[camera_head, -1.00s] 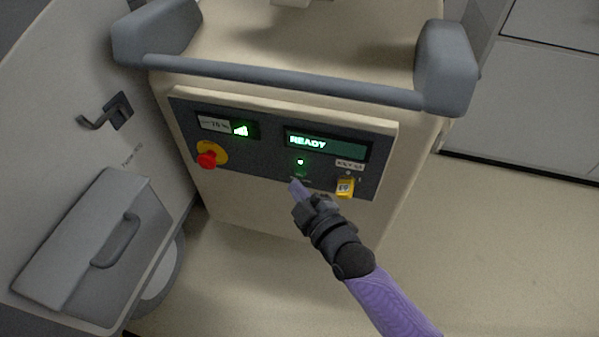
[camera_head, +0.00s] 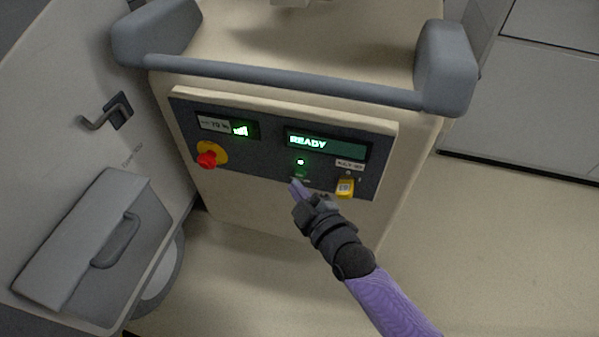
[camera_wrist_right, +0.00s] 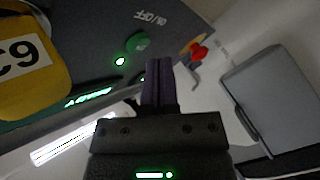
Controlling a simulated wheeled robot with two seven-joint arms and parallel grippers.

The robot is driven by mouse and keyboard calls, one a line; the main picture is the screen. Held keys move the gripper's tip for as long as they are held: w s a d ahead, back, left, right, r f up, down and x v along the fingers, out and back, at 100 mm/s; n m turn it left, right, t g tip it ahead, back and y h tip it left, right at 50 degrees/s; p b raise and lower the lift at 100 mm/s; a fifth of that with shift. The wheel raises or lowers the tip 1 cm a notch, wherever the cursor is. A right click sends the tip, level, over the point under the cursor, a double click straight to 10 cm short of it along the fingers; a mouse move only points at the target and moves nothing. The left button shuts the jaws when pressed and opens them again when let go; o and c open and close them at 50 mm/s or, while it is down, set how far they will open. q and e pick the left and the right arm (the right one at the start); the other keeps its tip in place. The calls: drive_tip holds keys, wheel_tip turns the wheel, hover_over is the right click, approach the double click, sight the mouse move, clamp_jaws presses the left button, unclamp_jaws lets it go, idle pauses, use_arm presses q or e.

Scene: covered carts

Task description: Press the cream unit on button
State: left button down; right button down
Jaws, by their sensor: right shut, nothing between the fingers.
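The cream unit (camera_head: 240,215) stands in front of me with a dark control panel (camera_head: 270,150) on its face. Its display (camera_head: 325,144) reads READY and a small green light (camera_head: 300,162) glows below it. The round green button (camera_wrist_right: 138,42) lies beside that light (camera_wrist_right: 120,61) and an ON/OFF label (camera_wrist_right: 152,17) in the right wrist view. My right gripper (camera_head: 296,186) is shut and empty, its purple fingertips just below the light in the head view. The fingers (camera_wrist_right: 158,68) point toward the panel near the button; contact cannot be told. My left gripper is out of view.
A red knob on yellow (camera_head: 207,155) sits at the panel's left. A yellow tag (camera_head: 345,187) hangs right of my fingertips. A grey handlebar (camera_head: 290,80) crosses above. A grey box with a handle (camera_head: 85,250) stands at left; open floor lies at right.

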drive_tip(key=shift+w, duration=0.1)
idle(0.3)
drive_tip(key=shift+w+d, duration=0.15)
drive_tip(key=shift+w, duration=0.25)
